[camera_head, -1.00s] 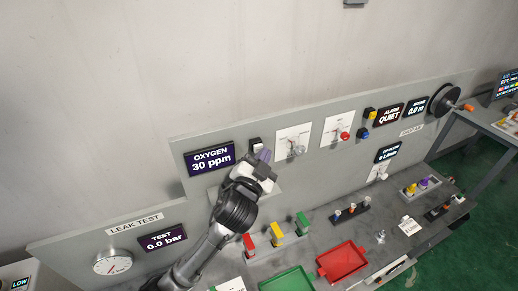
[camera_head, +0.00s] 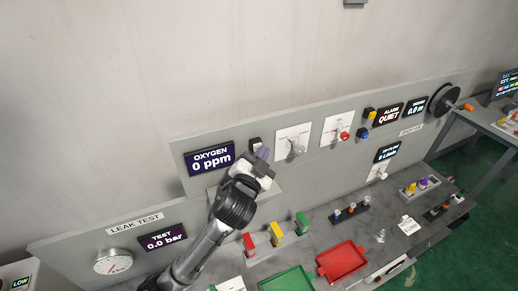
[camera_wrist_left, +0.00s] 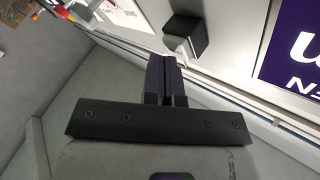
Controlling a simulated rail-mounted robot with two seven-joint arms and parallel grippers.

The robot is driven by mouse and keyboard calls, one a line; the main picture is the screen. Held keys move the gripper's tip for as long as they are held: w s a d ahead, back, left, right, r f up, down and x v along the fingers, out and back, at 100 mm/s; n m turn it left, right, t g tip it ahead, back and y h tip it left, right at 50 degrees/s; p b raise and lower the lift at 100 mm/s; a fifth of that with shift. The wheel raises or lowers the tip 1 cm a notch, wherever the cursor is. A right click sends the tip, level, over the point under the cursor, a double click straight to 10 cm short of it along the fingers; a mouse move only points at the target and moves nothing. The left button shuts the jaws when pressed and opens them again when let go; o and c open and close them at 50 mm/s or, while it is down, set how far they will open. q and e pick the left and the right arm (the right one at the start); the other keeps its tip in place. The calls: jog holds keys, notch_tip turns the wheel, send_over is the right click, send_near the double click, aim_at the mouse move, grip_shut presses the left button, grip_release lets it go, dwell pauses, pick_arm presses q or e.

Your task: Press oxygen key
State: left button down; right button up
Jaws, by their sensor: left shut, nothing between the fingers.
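The oxygen display (camera_head: 210,159) on the grey panel reads "0 ppm". The oxygen key, a small black block (camera_head: 254,143), sits on the panel just right of the display. In the left wrist view the key (camera_wrist_left: 187,32) is a black block with a pale front part, ahead of my fingertips. My left gripper (camera_head: 262,153) is shut and empty, just in front of and below the key; its dark purple fingers are together in the left wrist view (camera_wrist_left: 162,62). A small gap seems to separate them from the key. My right gripper is not in view.
A white plate with a grey knob (camera_head: 297,147) is right of the key. Red, yellow and green blocks (camera_head: 276,234) stand on the bench below. A red tray (camera_head: 342,260) and a green tray (camera_head: 287,281) lie at the front.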

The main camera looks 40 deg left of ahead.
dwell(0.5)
pick_arm(q)
jog(key=shift+s+d, duration=0.4)
jog(key=shift+d, duration=0.4)
jog(key=shift+s+d+p, duration=0.15)
jog(key=shift+s+d, duration=0.15)
jog(key=shift+d, duration=0.45)
jog(key=shift+s+d+p, duration=0.2)
jog(key=shift+s+d, duration=0.1)
jog(key=shift+d, duration=0.5)
jog(key=shift+s+d+p, duration=0.15)
jog(key=shift+s+d, duration=0.15)
jog(key=shift+d, duration=0.45)
